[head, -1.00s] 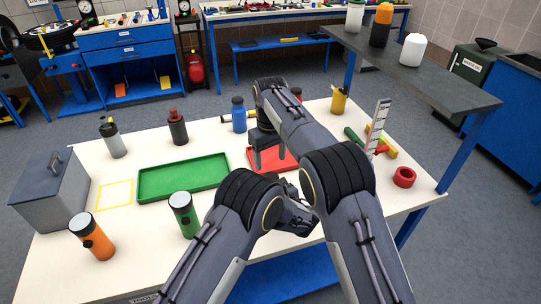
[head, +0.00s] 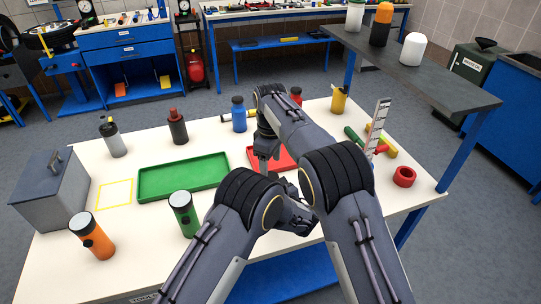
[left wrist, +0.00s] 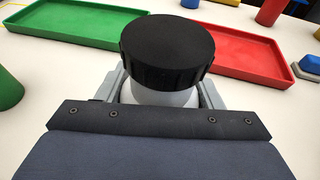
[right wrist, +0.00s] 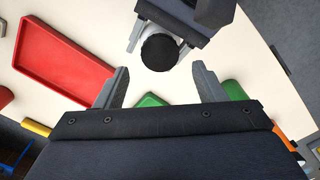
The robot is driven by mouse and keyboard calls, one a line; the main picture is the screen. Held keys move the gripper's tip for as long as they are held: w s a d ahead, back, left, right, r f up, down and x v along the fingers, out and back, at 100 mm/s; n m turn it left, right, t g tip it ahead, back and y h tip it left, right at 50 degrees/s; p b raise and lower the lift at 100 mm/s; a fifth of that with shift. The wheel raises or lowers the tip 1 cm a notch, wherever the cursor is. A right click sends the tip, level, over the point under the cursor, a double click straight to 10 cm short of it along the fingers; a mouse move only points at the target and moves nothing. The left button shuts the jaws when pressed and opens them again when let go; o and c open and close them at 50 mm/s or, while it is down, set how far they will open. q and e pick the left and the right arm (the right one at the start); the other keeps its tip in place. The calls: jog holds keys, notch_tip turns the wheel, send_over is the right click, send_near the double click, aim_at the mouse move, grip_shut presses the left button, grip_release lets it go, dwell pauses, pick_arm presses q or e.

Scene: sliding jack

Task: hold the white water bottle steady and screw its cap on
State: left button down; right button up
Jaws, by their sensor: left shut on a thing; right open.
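The white water bottle (left wrist: 165,95) is upright between the fingers of my left gripper (left wrist: 168,92), which is shut on it. The black ribbed cap (left wrist: 168,48) sits on top of the bottle; I cannot tell how far it is threaded. In the right wrist view the cap (right wrist: 159,52) shows from above, with the left gripper around the bottle below it. My right gripper (right wrist: 161,84) is open and empty, its fingers apart from the cap. In the head view the right gripper (head: 264,155) points down above the table, and my arms hide the bottle.
A green tray (head: 145,193) and a red tray (head: 284,165) lie on the white table. Orange (head: 98,243) and green (head: 186,218) bottles stand at the front, blue (head: 239,115) and dark (head: 178,128) ones behind. A grey box (head: 50,195) stands at the left edge.

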aim_at(270, 175)
notch_tip(270, 175, down, 6)
jog(key=shift+r, duration=0.15)
dwell(0.3)
jog(key=c, duration=1)
jog(key=m, duration=0.3)
jog(key=shift+m, duration=0.4)
jog(key=m, duration=1.2)
jog(key=o, duration=1.1)
